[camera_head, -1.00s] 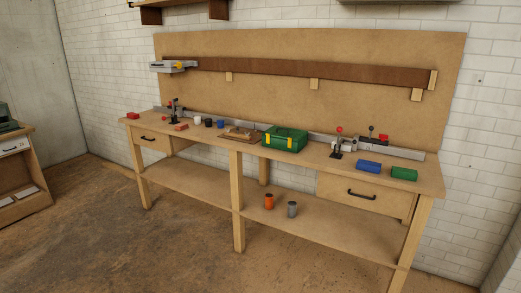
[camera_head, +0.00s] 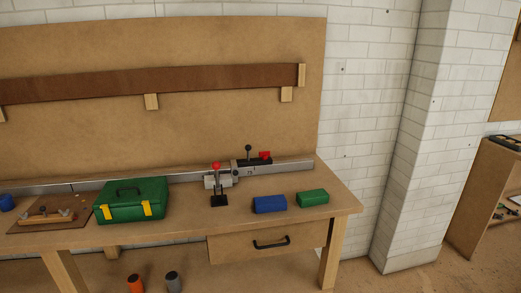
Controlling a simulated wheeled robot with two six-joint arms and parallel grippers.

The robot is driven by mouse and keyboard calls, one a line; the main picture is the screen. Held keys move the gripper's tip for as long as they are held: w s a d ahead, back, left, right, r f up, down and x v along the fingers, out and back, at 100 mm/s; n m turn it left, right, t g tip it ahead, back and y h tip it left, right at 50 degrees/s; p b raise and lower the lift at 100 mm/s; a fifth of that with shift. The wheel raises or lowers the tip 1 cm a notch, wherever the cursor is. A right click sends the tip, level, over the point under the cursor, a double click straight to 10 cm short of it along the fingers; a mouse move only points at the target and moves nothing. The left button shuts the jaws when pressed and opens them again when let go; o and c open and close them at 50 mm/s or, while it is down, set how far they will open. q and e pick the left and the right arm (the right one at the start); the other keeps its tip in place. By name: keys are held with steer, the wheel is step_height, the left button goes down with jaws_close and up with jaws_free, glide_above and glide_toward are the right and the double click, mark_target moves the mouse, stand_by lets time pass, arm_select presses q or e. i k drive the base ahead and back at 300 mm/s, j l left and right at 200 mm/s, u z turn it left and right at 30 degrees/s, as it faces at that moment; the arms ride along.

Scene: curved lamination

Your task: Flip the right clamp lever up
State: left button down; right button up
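The picture is too small to tell the lever's exact angle. A grey block (camera_head: 217,181) sits just behind it at the rail. Only one such red-knobbed clamp with a black base is in view; the clamp at the bench's left end is out of the frame. Neither of my grippers is in view.
The workbench (camera_head: 340,205) carries a metal rail (camera_head: 295,166) with a black-knobbed fitting (camera_head: 250,161). A blue block (camera_head: 269,204), a green block (camera_head: 312,197) and a green toolbox (camera_head: 130,202) flank the clamp. A wall pillar (camera_head: 408,150) stands right. Floor shows beyond the bench's right end.

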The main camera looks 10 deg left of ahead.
mark_target(216, 165)
steer(key=i+j+z, duration=0.2)
steer(key=j, duration=0.2)
steer(key=i+j+z, duration=0.15)
steer(key=j, duration=0.25)
steer(key=j+z, duration=0.2)
steer(key=j, duration=0.2)
